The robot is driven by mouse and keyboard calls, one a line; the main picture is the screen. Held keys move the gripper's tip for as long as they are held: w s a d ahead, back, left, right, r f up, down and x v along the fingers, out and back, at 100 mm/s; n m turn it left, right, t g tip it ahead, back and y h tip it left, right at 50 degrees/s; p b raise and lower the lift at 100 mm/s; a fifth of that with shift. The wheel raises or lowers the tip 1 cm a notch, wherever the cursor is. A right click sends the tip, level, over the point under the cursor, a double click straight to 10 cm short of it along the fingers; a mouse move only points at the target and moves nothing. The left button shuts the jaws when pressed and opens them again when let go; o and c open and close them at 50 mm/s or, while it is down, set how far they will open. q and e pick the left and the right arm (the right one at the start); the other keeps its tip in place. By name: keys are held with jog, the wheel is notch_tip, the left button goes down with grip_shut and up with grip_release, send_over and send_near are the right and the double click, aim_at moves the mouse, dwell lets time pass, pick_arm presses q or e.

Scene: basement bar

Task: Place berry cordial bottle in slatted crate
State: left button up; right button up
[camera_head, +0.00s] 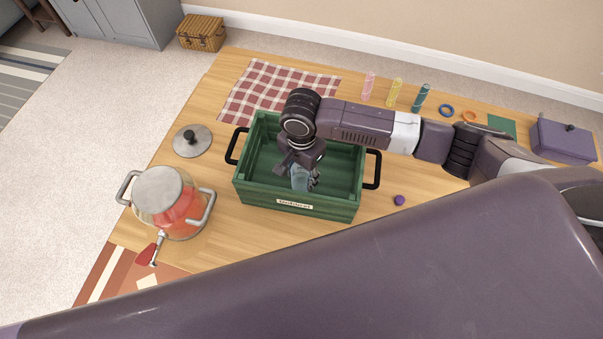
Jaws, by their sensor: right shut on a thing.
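The slatted crate (245,186) is dark green with black side handles and a small white label on its front. It stands on the wooden table. My right gripper (300,179) points down over the inside of the crate and is shut on a pale bluish, see-through thing, which I take for the berry cordial bottle (300,181). The bottle shows just behind the crate's front wall. The gripper and that wall hide much of it, and I cannot tell whether it touches the crate floor. My left gripper is not in view.
A glass drink dispenser (178,217) with red liquid and a loose lid (192,141) stand left of the crate. A checked cloth (265,85) lies behind it. Several coloured tubes (395,93), rings and a purple box (562,142) are at the back right. A purple cap (399,200) lies right.

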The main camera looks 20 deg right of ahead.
jog(key=shift+f, duration=0.1)
jog(key=o, duration=1.4)
notch_tip(320, 180, up, 12)
jog(key=shift+r+b, duration=0.15)
jog(key=shift+b, duration=0.4)
